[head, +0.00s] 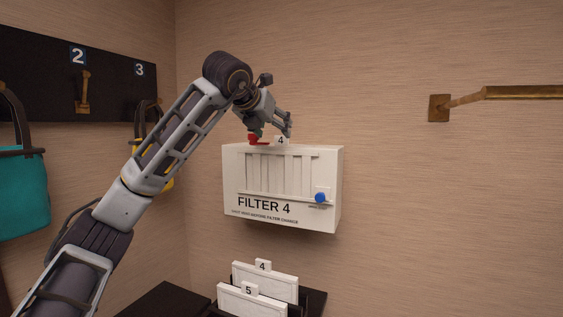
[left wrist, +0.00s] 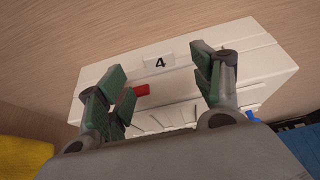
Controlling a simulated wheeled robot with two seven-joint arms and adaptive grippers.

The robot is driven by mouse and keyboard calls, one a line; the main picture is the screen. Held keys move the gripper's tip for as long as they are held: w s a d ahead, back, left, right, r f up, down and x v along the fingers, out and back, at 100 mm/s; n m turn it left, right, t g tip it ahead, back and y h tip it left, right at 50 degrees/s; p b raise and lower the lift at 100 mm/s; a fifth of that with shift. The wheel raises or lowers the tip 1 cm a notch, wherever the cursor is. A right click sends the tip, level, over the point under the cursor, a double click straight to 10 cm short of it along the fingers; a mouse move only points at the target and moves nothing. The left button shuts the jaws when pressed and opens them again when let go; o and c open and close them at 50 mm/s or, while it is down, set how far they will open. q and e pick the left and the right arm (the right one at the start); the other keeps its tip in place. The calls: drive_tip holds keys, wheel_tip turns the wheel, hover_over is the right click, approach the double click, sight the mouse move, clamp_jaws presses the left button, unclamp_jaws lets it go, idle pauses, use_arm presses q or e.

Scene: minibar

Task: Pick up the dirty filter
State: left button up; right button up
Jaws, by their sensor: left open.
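A white box labelled FILTER 4 (head: 333,190) is on the wall, with a slatted front. A white tag marked 4 (head: 281,141) stands up at its top; the tag also shows in the left wrist view (left wrist: 160,62). The filter's body is not clearly visible, and I cannot tell whether it is dirty. My left gripper (head: 272,133) is open just above the box top. In the left wrist view its fingers (left wrist: 165,82) spread to either side of the tag, holding nothing. My right gripper is out of view.
A blue knob (head: 320,197) is at the box's lower right front. Below, white filters tagged 4 (head: 264,275) and 5 (head: 250,300) stand in a dark holder. Bags hang at the left, and a brass wall bar (head: 500,93) is at the right.

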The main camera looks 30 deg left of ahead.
use_arm(q)
drive_tip(key=shift+w+f, duration=0.15)
drive_tip(key=shift+w, duration=0.1)
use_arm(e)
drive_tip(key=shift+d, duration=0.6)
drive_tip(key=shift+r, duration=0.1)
use_arm(q)
drive_tip(key=shift+p+x, duration=0.9)
drive_tip(key=shift+x, duration=1.3)
drive_tip(key=shift+w+a+f, duration=0.1)
drive_tip(key=shift+w+a, duration=0.1)
drive_tip(key=shift+w, duration=0.2)
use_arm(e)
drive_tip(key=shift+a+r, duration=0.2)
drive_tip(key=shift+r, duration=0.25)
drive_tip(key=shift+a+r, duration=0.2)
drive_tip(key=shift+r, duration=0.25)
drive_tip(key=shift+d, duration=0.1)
use_arm(q)
drive_tip(key=c, duration=1.4)
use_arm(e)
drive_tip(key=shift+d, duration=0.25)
